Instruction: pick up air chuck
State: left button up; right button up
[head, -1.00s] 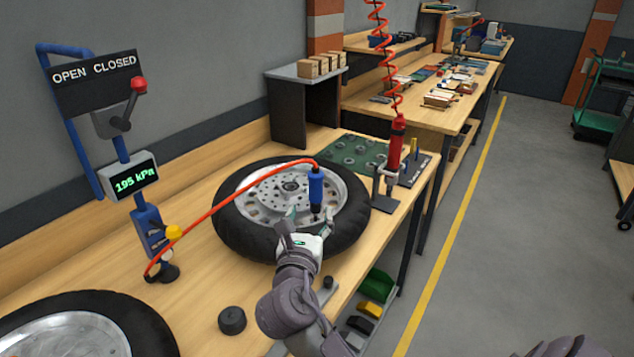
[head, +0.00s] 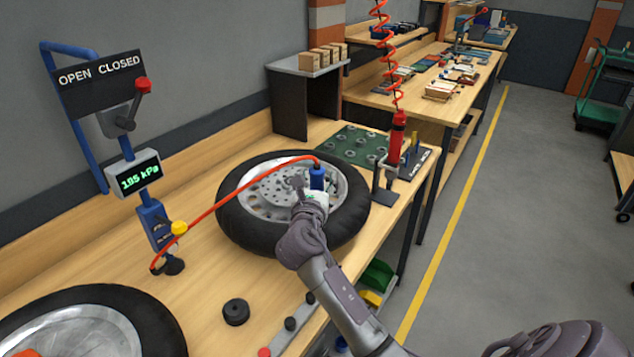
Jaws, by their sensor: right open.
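The air chuck (head: 317,176) is a blue, upright handle at the hub of the nearer whole wheel (head: 240,222), with a red hose (head: 232,188) running from its top to the gauge post. Its lower part is hidden behind my right gripper (head: 311,191). That gripper is open, with its fingers right at the chuck; I cannot tell whether they touch it. My left gripper is not in view.
The gauge post with a kPa display (head: 139,179) and a red-knobbed lever (head: 142,86) stands at left. Another wheel (head: 150,325) lies at the lower left. A red tool (head: 396,140) stands in a holder on the right. A black puck (head: 236,312) lies on the bench.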

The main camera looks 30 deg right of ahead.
jog(key=shift+a, duration=0.1)
jog(key=shift+c, duration=0.8)
grip_shut()
jog(key=shift+r, duration=0.2)
